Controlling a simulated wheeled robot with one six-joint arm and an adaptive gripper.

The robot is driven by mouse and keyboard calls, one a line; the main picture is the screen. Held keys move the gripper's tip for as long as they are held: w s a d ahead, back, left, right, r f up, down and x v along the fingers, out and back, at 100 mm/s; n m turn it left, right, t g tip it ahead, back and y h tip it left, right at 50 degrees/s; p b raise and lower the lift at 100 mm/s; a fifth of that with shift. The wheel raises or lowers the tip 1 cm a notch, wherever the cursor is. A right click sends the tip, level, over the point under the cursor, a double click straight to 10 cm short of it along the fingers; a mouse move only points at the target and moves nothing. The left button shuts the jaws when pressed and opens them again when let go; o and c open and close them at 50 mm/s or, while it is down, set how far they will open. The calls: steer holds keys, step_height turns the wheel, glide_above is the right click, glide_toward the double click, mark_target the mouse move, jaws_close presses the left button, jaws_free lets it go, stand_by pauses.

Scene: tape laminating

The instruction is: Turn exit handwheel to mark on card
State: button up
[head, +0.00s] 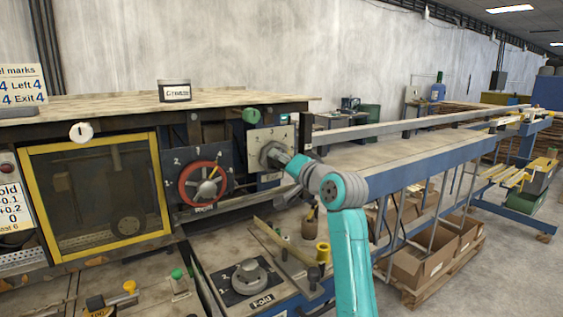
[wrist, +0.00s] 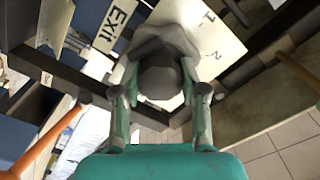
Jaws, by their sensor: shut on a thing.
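The exit handwheel (head: 267,153) is a grey knob on a cream plate (head: 283,134) with a 3 at its top in the head view. In the wrist view the grey handwheel (wrist: 165,40) is close up, with the cream plate (wrist: 222,48) showing 1 and 2 and an EXIT label (wrist: 115,22) beside it. My gripper (wrist: 160,92) is shut on its round grey hub, one finger on each side. The gripper (head: 282,160) partly hides the wheel in the head view. The wheel's pointer is hidden.
A red handwheel (head: 203,184) on a dark numbered plate is just left. Below are a grey knob (head: 249,277) on a numbered plate and a yellow-topped post (head: 322,252). A green knob (head: 251,116) is above. A long rail (head: 410,127) runs right.

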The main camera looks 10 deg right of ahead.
steer(key=n, duration=0.3)
steer(key=shift+n, duration=2)
steer(key=o, duration=1.1)
steer(key=shift+o, duration=0.2)
steer(key=v, duration=1.2)
